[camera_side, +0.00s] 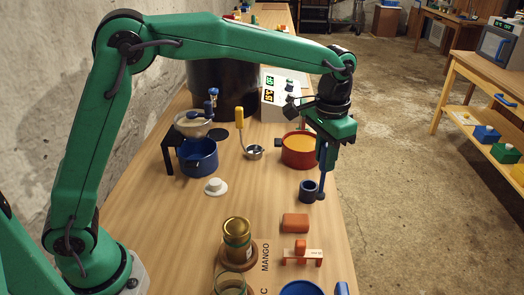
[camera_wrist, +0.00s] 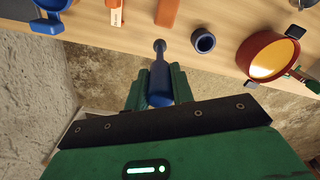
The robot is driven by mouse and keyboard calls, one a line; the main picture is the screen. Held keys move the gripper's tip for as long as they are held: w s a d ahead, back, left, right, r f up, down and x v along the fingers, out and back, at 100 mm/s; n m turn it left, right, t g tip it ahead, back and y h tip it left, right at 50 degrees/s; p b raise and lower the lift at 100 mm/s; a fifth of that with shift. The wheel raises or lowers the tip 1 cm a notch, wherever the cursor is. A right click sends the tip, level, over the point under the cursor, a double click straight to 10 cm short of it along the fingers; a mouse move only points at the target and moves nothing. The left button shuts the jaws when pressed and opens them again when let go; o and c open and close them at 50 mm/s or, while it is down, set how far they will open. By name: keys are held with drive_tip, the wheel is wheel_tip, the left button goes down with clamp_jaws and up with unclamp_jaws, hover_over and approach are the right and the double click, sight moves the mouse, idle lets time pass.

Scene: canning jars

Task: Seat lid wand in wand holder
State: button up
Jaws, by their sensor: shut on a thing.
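The lid wand is a blue rod with a rounded dark tip. It hangs about upright from my gripper (camera_side: 328,143) in the side view, and its shaft (camera_side: 322,172) shows below the jaws. In the wrist view the wand (camera_wrist: 159,80) sits between the green fingers of my gripper (camera_wrist: 160,88), which is shut on it. The wand holder is a short dark blue cup (camera_side: 308,190) with an open top, standing near the table's right edge. The wand's tip is beside the holder, just right of it in the side view. In the wrist view the holder (camera_wrist: 203,40) is right of the tip, with a gap between.
A red pot (camera_side: 300,160) of orange contents stands behind the holder. An orange-brown block (camera_side: 295,222) and a small wooden stand (camera_side: 302,258) are in front. A blue pot (camera_side: 198,157), a ladle (camera_side: 254,153) and a gold-lidded jar (camera_side: 237,235) are further left. The table edge is close on the right.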

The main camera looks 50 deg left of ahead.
drive_tip(key=w+a+f, duration=0.7)
drive_tip(key=a+f, duration=0.1)
drive_tip(key=f, duration=0.3)
drive_tip(key=shift+w+a, duration=0.2)
drive_tip(key=shift+a, duration=0.2)
drive_tip(key=shift+f, duration=0.1)
idle(0.4)
drive_tip(key=o, duration=1)
drive_tip(key=shift+s+r, duration=0.1)
drive_tip(key=shift+r, duration=6.1)
drive_tip(key=shift+s, duration=0.1)
